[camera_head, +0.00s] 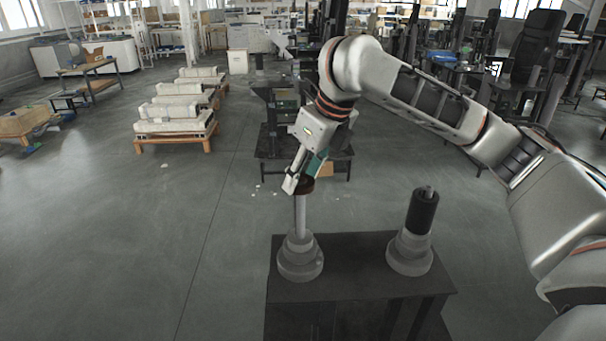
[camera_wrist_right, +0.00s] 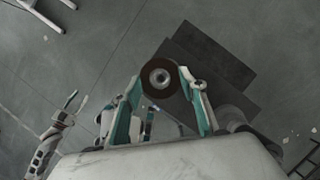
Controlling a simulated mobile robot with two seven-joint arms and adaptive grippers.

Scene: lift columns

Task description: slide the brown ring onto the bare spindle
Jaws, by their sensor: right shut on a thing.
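My right gripper (camera_head: 302,182) is shut on the brown ring (camera_head: 306,187), holding it at the top of the bare spindle (camera_head: 300,218). In the right wrist view the ring (camera_wrist_right: 149,88) sits between the teal fingertips (camera_wrist_right: 163,84). A pale round end shows through its hole, roughly centred. I cannot tell whether the spindle tip is inside the hole or just below it. The bare spindle stands upright on a stepped grey base. My left gripper (camera_wrist_right: 73,101) shows small at the left of the right wrist view, with its fingers apart and empty.
A second spindle with a black sleeve (camera_head: 422,211) stands to the right on its own grey base (camera_head: 409,255). Both bases stand on a dark stand (camera_head: 350,282). Pallets with pale blocks (camera_head: 175,125) are far back left. The floor left of the stand is clear.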

